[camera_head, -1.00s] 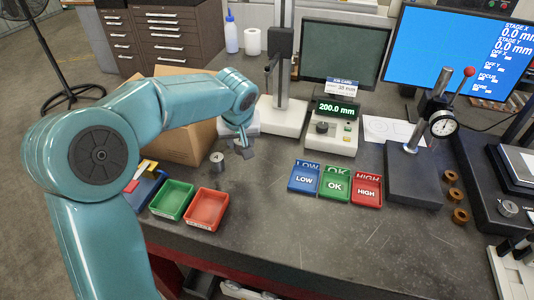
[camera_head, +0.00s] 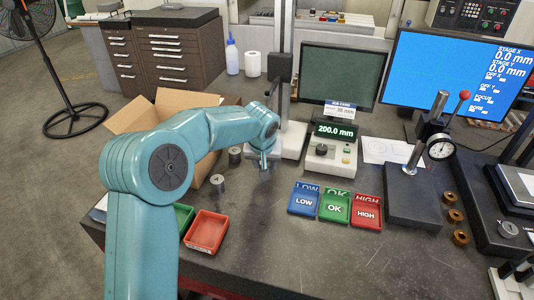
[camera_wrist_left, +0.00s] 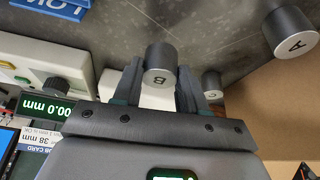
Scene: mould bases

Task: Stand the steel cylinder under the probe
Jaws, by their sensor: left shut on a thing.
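My left gripper (camera_head: 264,160) is shut on the steel cylinder marked B (camera_wrist_left: 161,66), which sits between its fingers in the left wrist view. In the head view the gripper is low over the bench, just left of the gauge stand's pale base (camera_head: 291,141); the held cylinder is mostly hidden there. The stand's dark column (camera_head: 284,75) rises behind; I cannot make out the probe tip clearly. Cylinder A (camera_wrist_left: 290,32) and cylinder C (camera_wrist_left: 212,85) stand apart from the gripper. Two cylinders (camera_head: 217,184) (camera_head: 235,155) show left of the gripper in the head view. My right gripper is not in view.
The readout box (camera_head: 333,150) shows 200.0 mm. LOW (camera_head: 304,201), OK (camera_head: 334,209) and HIGH (camera_head: 367,212) trays lie to the right. A red tray (camera_head: 206,232) and cardboard box (camera_head: 150,112) are left. A dial gauge stand (camera_head: 412,195) is farther right.

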